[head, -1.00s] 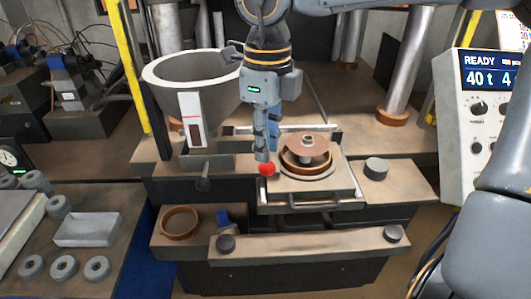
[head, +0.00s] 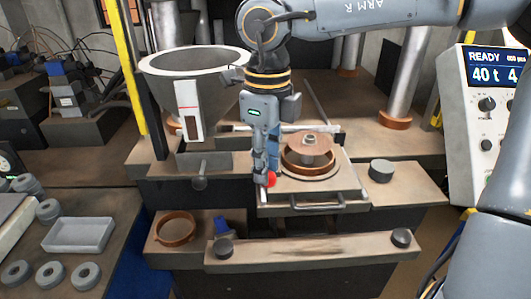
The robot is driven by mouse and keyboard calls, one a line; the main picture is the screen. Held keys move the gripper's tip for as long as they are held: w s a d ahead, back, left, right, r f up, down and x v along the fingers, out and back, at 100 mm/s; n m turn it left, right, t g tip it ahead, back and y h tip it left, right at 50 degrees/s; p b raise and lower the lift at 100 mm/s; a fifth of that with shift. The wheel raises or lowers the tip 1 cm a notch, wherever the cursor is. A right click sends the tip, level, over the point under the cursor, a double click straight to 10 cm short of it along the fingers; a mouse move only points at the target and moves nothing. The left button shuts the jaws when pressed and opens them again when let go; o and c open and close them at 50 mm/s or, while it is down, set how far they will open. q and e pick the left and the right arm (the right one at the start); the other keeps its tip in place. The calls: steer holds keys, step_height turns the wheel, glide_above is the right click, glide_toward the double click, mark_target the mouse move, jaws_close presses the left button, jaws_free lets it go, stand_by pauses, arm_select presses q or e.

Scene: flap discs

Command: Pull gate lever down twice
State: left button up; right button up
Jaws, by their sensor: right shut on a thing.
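My right gripper (head: 263,178) reaches down from above and is shut at the red knob, with the knob showing at the right side of the fingertips. The grey hopper (head: 195,62) stands to the left with a white level strip (head: 189,110) on its front. My left gripper is out of view.
A tray with a front handle (head: 318,206) carries a brown disc on a ring (head: 310,145) right of my gripper. A control panel reading READY (head: 492,70) stands at the right. A brown ring (head: 175,228) and a grey bin (head: 78,234) sit at lower left.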

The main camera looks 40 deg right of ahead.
steer(key=shift+d+f+b, duration=0.15)
steer(key=shift+f+b, duration=1.45)
steer(key=shift+f, duration=0.4)
steer(key=shift+r, duration=0.2)
steer(key=shift+r+p, duration=3.65)
steer(key=shift+r, duration=1.4)
